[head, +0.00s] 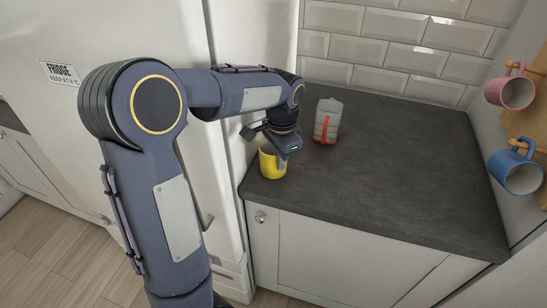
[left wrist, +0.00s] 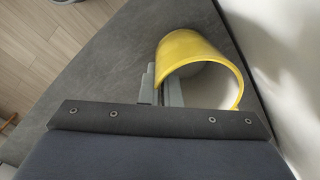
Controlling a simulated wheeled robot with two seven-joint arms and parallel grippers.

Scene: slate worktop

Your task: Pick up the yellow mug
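The yellow mug (head: 271,167) is at the front left corner of the slate worktop (head: 400,165), beside the fridge. My left gripper (head: 278,147) is over it, coming down from above. In the left wrist view the mug (left wrist: 196,48) shows its open rim. The fingers of my left gripper (left wrist: 162,88) are close together at the rim's left side, one outside and one inside, with the mug wall between them. I cannot tell whether the mug's base touches the worktop. The mug's handle is not visible. My right gripper is not in view.
A grey and red carton-like container (head: 327,121) stands on the worktop behind and right of the mug. A pink mug (head: 511,93) and a blue mug (head: 516,174) hang on a wooden rack at the right. The white fridge (head: 100,35) is close at the left. The worktop's middle and right are clear.

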